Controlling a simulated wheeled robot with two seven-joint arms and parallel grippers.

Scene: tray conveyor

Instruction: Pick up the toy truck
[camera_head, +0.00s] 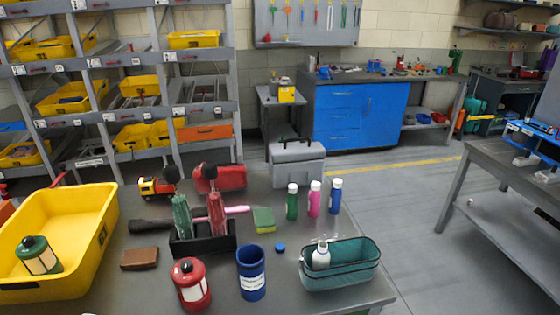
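The toy truck (157,187) is small, orange and yellow with dark wheels. It stands at the back left of the grey table (330,300), just right of the yellow bin. A dark rounded top of a tool in the holder partly covers its right end. Neither of my grippers shows in the head view.
A black holder (203,246) with green and red tools stands in front of the truck. The yellow bin (95,225) holds a green canister (38,255). A red case (232,178), brown block (139,259), red canister (190,285), blue cup (251,272), teal basket (341,275) and several bottles share the table.

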